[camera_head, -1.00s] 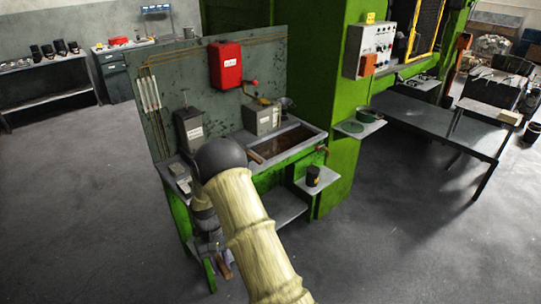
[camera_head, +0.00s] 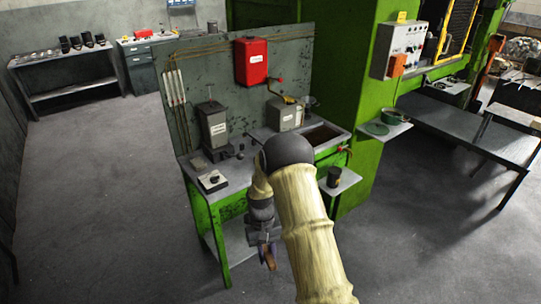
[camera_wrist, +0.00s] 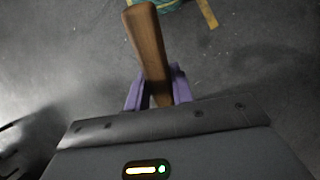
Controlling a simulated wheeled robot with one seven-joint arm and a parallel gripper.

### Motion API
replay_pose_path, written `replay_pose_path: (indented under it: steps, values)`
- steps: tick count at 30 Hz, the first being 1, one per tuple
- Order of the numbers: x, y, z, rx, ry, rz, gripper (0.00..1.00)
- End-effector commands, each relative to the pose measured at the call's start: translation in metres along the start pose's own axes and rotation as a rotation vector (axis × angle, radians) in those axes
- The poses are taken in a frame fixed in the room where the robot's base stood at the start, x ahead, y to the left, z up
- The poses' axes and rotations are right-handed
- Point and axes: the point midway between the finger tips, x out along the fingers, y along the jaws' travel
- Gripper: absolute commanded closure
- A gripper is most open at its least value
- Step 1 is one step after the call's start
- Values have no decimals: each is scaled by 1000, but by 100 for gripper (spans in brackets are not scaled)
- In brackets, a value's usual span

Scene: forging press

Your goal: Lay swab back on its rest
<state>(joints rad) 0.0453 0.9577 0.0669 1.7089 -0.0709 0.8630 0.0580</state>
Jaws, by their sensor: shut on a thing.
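My gripper (camera_head: 266,252) hangs low in front of the green bench (camera_head: 222,245), below its top. It is shut on a brown wooden handle, seemingly the swab's (camera_wrist: 147,45). In the wrist view my purple fingers (camera_wrist: 157,90) close around the handle, which points up the picture. The handle's lower end also shows below my gripper in the head view (camera_head: 269,262). The swab's head is not visible. I cannot pick out the rest for certain; my arm hides part of the bench front and top.
The bench top carries a grey box (camera_head: 214,126), a small flat device (camera_head: 212,181) and a dark trough (camera_head: 322,136). A black cup (camera_head: 334,176) stands on a side shelf. A red box (camera_head: 251,61) hangs on the back panel. Floor at left is clear.

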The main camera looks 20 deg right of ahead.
Motion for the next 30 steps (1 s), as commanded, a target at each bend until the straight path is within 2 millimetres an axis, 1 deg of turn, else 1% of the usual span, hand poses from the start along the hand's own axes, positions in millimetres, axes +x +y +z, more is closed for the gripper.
replay_pose_path:
  steps: [2,5,8,12,16,18,24,30]
  values:
    - [-3,4,2,-3,9,2,100]
    - [-10,19,9,-20,39,9,100]
    - [-22,44,22,-57,96,23,100]
    - [-39,87,49,-139,208,43,100]
    - [-50,116,72,-215,298,53,100]
    - [-53,126,80,-244,331,56,100]
    - [-59,142,96,-294,388,58,100]
    - [-63,150,106,-324,419,58,100]
